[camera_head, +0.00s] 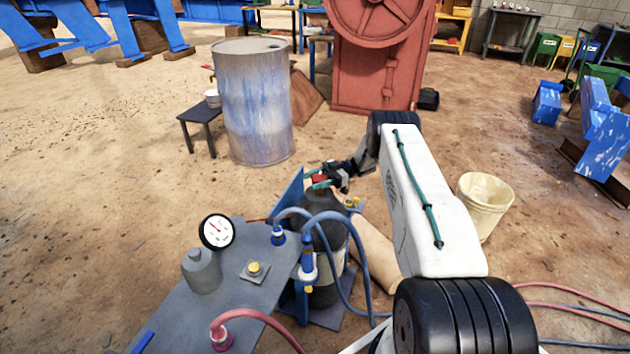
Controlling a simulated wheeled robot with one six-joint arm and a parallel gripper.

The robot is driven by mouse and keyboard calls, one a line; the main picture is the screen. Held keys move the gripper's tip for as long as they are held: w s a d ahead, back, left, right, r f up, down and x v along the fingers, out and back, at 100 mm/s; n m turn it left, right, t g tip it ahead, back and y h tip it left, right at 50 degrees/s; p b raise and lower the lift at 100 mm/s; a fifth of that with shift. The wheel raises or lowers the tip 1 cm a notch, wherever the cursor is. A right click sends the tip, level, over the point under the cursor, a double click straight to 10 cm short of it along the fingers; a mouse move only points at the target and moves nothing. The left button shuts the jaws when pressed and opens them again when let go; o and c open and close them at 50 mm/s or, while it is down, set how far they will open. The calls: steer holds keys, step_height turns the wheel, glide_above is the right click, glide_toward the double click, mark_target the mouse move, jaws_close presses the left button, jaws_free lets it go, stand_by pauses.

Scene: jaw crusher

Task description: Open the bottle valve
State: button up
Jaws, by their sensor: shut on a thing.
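A dark grey gas bottle (324,232) stands upright on a small stand at the middle of the picture, partly hidden behind blue hoses. A small red valve (320,179) sits at its top. My gripper (319,179) reaches in from the right, with its teal-tipped fingers on either side of the red valve and shut on it. The white arm link (425,205) behind the gripper is mine. The bottle's lower part shows a pale label, partly covered by the hoses and a blue fitting.
A grey table (235,262) with a dial gauge (217,231) and hoses stands close at the left front. A blue-white drum (254,105) stands behind, beside a small dark stool (198,115). A cream bucket (484,203) is at the right. Open dirt floor lies at far left.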

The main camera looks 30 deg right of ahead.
steer(key=o, duration=1)
steer(key=shift+c, duration=0.2)
steer(key=d, duration=0.7)
steer(key=shift+s+d, duration=0.3)
steer(key=shift+s, duration=0.05)
steer(key=shift+r, duration=0.1)
